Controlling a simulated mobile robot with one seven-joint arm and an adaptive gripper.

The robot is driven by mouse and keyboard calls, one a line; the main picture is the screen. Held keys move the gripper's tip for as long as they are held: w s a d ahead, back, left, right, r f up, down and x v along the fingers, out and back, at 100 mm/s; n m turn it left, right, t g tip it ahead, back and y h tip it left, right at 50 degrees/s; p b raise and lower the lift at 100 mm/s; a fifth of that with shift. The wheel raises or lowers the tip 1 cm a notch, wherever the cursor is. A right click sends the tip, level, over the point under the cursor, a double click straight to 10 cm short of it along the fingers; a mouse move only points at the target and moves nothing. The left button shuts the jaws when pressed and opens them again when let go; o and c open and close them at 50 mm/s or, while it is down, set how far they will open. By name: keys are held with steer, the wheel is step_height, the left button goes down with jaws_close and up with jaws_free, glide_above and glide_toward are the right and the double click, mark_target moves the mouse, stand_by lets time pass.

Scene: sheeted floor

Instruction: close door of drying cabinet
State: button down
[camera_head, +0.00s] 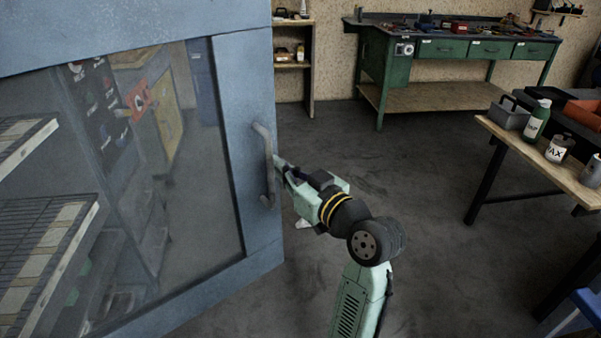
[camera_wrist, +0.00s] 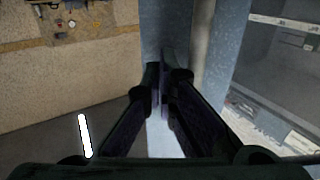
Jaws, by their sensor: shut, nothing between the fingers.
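The drying cabinet's door (camera_head: 240,130) is a blue-grey frame with a large glass pane at the left of the head view. It seems to stand ajar, with wire shelves (camera_head: 45,240) showing through and beside the glass. A grey vertical bar handle (camera_head: 265,165) is on the door's right edge. My gripper (camera_head: 279,166) is at the handle's right side, very close to it; contact cannot be told. In the wrist view my gripper (camera_wrist: 161,85) is shut and empty, fingers together in front of the blue door frame (camera_wrist: 222,60), with the handle (camera_wrist: 200,45) just right of them.
A green workbench (camera_head: 450,50) stands at the back wall, and a small shelf (camera_head: 293,60) is to its left. A wooden table (camera_head: 560,170) with bottles and a grey caddy is at the right. The dark floor between the door and table is clear.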

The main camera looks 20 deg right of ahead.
steer(key=shift+x, duration=0.95)
